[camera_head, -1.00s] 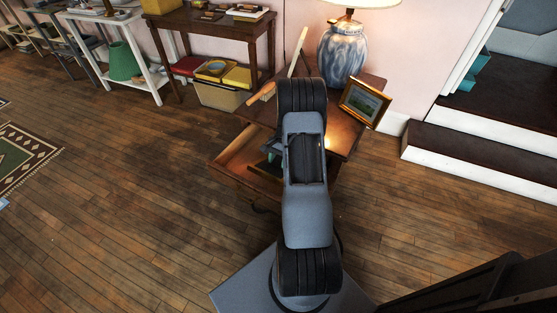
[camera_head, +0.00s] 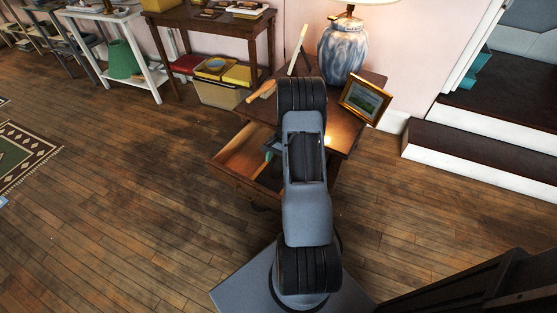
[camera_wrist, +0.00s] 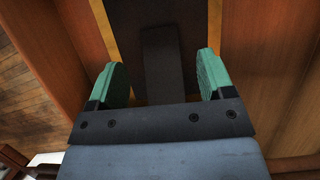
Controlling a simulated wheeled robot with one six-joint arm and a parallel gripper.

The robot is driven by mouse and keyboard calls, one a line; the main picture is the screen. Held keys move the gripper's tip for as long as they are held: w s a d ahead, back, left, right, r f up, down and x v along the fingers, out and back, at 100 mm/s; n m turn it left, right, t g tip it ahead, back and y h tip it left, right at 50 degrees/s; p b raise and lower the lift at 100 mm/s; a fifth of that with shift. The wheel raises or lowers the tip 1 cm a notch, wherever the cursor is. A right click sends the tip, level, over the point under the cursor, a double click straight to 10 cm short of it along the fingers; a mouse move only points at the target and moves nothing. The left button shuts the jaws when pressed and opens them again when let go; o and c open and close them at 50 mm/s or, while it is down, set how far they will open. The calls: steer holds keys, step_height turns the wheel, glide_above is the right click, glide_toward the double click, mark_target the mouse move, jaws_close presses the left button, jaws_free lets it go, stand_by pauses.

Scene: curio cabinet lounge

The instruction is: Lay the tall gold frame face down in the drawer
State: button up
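The tall gold frame (camera_wrist: 188,45) lies in the open drawer (camera_head: 238,156), its dark back and folded support leg (camera_wrist: 162,65) facing the wrist camera. Thin gold edges run along both its sides. My gripper (camera_wrist: 162,75) is open, with its teal fingers apart over the frame's back and partly covering its edges. Nothing shows pinched between the fingers. In the head view, my arm hides the frame and most of my gripper. Whether the fingertips touch the frame, I cannot tell.
The drawer belongs to a wooden side table (camera_head: 345,130). A dark step (camera_head: 480,150) is at right.

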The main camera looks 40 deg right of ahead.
steer(key=p+v, duration=0.3)
steer(key=v, duration=1)
steer(key=shift+r, duration=0.4)
steer(key=s+a+r+n+t+h+p, duration=0.1)
steer(key=s+a+r+n+p, duration=0.3)
steer(key=a+r+p, duration=0.3)
steer(key=s+a+r+n+t+h+p, duration=0.1)
steer(key=s+a+r+n+p, duration=0.4)
steer(key=a+r, duration=0.6)
steer(key=s+a+r+n+t+h+p, duration=0.2)
steer(key=s+a+r+n+p, duration=0.3)
steer(key=r, duration=1.4)
steer(key=s+a+t+p, duration=0.1)
steer(key=a+p, duration=0.2)
steer(key=a, duration=0.2)
steer(key=shift+p, duration=0.35)
steer(key=shift+s+a+r, duration=0.1)
steer(key=shift+s+r, duration=0.05)
steer(key=shift+c, duration=0.2)
